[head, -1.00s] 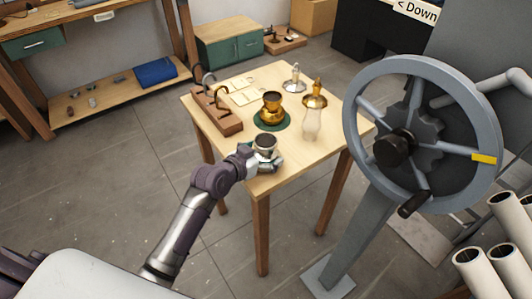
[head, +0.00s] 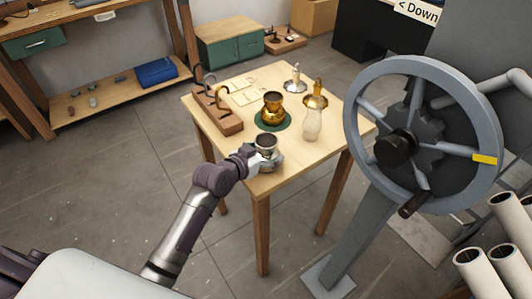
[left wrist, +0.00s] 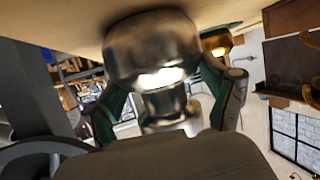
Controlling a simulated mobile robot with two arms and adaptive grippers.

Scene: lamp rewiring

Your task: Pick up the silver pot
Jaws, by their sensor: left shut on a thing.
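The silver pot (head: 266,142) is at the near corner of the small wooden table (head: 228,147), upright in the head view. My left gripper (head: 262,160) is at it from the near left, its fingers around the pot's lower part. In the left wrist view the silver pot (left wrist: 155,60) fills the middle, with a finger on each side of its narrow waist (left wrist: 165,105). The left gripper is shut on it. I cannot tell whether the pot's base touches the table. My right gripper is not in view.
A brass pot (head: 273,106) stands on a green mat (head: 287,123) behind the silver pot. A large handwheel (head: 362,150) stands right of the table.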

